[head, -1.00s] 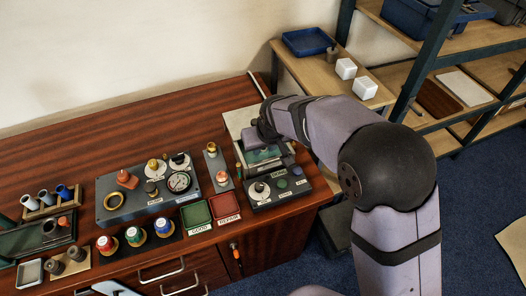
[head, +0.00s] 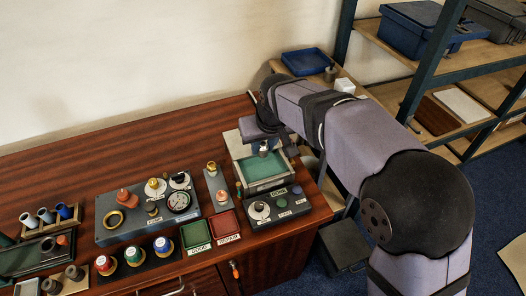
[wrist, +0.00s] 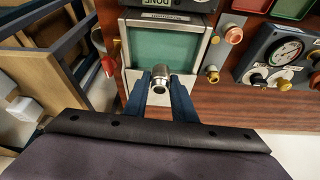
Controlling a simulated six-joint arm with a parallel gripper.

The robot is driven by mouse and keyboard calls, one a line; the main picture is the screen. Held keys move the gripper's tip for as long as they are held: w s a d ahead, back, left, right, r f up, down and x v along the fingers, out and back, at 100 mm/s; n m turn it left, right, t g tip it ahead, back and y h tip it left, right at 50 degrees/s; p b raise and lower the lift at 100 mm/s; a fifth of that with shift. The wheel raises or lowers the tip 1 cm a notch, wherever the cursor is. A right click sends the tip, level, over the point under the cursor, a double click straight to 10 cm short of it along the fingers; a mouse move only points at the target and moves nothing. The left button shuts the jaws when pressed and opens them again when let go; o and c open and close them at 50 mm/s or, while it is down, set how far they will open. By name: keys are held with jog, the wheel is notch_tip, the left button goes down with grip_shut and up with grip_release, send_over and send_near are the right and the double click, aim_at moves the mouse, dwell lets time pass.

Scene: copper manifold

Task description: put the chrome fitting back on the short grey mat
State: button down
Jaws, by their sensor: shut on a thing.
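The chrome fitting (wrist: 160,82) is a short shiny cylinder with an open end, held between the dark blue fingers of my gripper (wrist: 160,88). In the head view my gripper (head: 263,146) is at the back edge of a grey-framed tray with a green floor (head: 262,168); this tray also shows in the wrist view (wrist: 160,45). I cannot tell the fitting's exact height. A short grey strip (head: 217,187), which looks like the short grey mat, lies left of the tray. It carries a brass piece and a copper-coloured piece, with bare surface between them.
A control box (head: 278,207) stands in front of the tray. Red (head: 224,225) and green (head: 196,234) bins lie in front of the grey strip. A gauge panel (head: 148,207) stands to its left. A shelf (head: 350,70) is at the back right. The rear left of the bench is clear.

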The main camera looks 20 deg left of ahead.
aim_at(263, 144)
jog(key=shift+r+p, duration=2.75)
jog(key=shift+r, duration=0.4)
jog(key=shift+s+a, duration=0.15)
jog(key=shift+a, duration=0.05)
jog(key=s+a+f+n, duration=0.1)
jog(key=s+a+f, duration=0.1)
jog(key=s+f, duration=0.1)
jog(key=s+a+f+n+p, duration=0.1)
jog(key=s+a+f, duration=0.1)
jog(key=s, duration=0.1)
jog(key=s+a+f+n+g, duration=0.1)
jog(key=s+a+f, duration=0.1)
jog(key=s+f, duration=0.1)
jog(key=shift+s+a+f+y+p, duration=0.25)
jog(key=shift+s+f+y+p, duration=0.1)
jog(key=shift+s, duration=0.2)
jog(key=f, duration=0.1)
jog(key=a, duration=0.1)
jog(key=f, duration=0.1)
jog(key=shift+s+a+f, duration=0.2)
jog(key=shift+a+f, duration=0.05)
jog(key=shift+f, duration=0.1)
jog(key=w+a+m, duration=0.1)
jog(key=w+a+r+m+t+h, duration=0.1)
jog(key=m, duration=0.1)
jog(key=shift+w+a, duration=0.3)
jog(key=shift+w, duration=0.05)
